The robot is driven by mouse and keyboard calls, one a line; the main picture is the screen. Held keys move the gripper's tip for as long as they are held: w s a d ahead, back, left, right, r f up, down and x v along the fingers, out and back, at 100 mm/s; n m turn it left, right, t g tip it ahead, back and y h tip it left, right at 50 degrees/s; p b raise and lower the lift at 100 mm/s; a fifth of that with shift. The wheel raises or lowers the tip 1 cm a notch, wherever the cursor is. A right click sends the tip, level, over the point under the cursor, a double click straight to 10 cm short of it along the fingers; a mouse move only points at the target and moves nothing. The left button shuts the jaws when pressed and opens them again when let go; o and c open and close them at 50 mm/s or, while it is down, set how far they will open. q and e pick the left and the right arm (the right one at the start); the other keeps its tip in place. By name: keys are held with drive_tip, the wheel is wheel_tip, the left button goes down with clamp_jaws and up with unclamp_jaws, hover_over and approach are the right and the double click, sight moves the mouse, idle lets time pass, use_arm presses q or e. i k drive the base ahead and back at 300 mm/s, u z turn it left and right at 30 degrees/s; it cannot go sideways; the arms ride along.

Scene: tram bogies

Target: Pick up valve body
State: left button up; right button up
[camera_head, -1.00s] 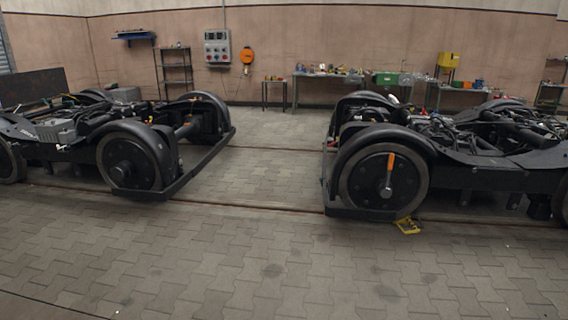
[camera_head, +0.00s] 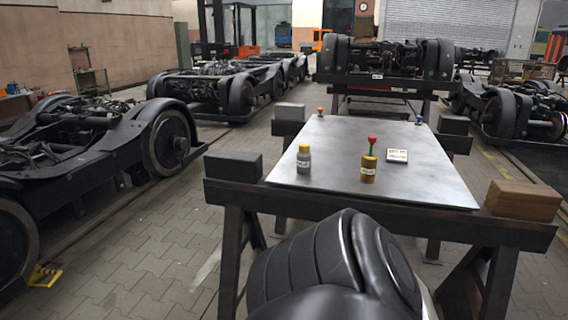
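A metal-topped table (camera_head: 330,182) on dark trestles stands in front of me. On its near half stands a brass-coloured cylinder (camera_head: 369,169) with a thin stem and red knob on top; it looks most like a valve body, but I cannot be sure. A grey cylinder with a yellow cap (camera_head: 304,158) stands upright to its left. A small orange-topped item (camera_head: 320,112) and a small blue item (camera_head: 418,120) are at the table's far side. A black part of my arm fills the lower middle. Neither gripper shows.
A white label card (camera_head: 397,156) lies right of the brass cylinder. A dark block (camera_head: 233,166) and a brown block (camera_head: 522,200) sit at the trestle's near ends. Bogies stand left (camera_head: 90,150), behind (camera_head: 385,60) and right (camera_head: 515,108).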

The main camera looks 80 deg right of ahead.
sight(368, 164)
drive_tip(key=z, duration=2.7)
drive_tip(key=i, duration=1.4)
